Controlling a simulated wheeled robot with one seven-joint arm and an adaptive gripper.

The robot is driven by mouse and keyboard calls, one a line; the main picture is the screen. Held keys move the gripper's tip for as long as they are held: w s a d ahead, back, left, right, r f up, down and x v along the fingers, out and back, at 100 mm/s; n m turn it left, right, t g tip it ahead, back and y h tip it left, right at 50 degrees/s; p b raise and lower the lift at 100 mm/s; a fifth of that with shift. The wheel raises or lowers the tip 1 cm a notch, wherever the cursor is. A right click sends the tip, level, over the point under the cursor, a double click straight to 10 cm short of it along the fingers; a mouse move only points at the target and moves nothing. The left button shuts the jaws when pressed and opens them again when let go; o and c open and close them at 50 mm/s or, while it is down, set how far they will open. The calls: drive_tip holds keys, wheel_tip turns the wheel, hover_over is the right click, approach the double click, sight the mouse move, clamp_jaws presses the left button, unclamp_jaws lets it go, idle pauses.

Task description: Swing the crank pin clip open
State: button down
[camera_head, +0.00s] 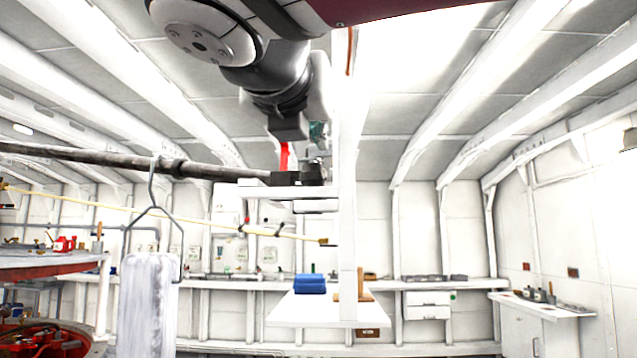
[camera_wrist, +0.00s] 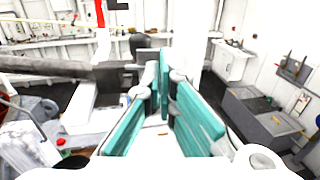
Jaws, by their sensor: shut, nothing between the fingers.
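A long dark bar (camera_head: 125,160) crosses from the left and ends at a black block (camera_head: 297,178) beside a white post. The block and bar end also show in the wrist view (camera_wrist: 112,76), left of my fingers. This block may be the crank pin clip; I cannot make out a separate clip or whether it is open. A red strip (camera_head: 284,156) stands above the block. My gripper (camera_head: 317,135), with teal finger pads, is just above the bar end, largely hidden by my arm. In the wrist view my gripper (camera_wrist: 164,68) is shut and empty, apart from the block.
The white post (camera_head: 347,230) rises close to the bar end. A white shelf (camera_head: 318,310) below holds a blue bundle (camera_head: 310,284). Grey boxes (camera_wrist: 258,118) stand at right.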

sight(331, 145)
drive_tip(key=shift+x, duration=2.1)
drive_tip(key=p, duration=0.2)
drive_tip(key=shift+w+d+r+p, duration=0.15)
drive_tip(key=shift+w+d+p, duration=0.2)
drive_tip(key=shift+w+d, duration=0.2)
drive_tip(key=shift+s, duration=0.1)
drive_tip(key=v, duration=0.8)
drive_tip(key=shift+a, duration=0.35)
drive_tip(key=shift+s, duration=0.1)
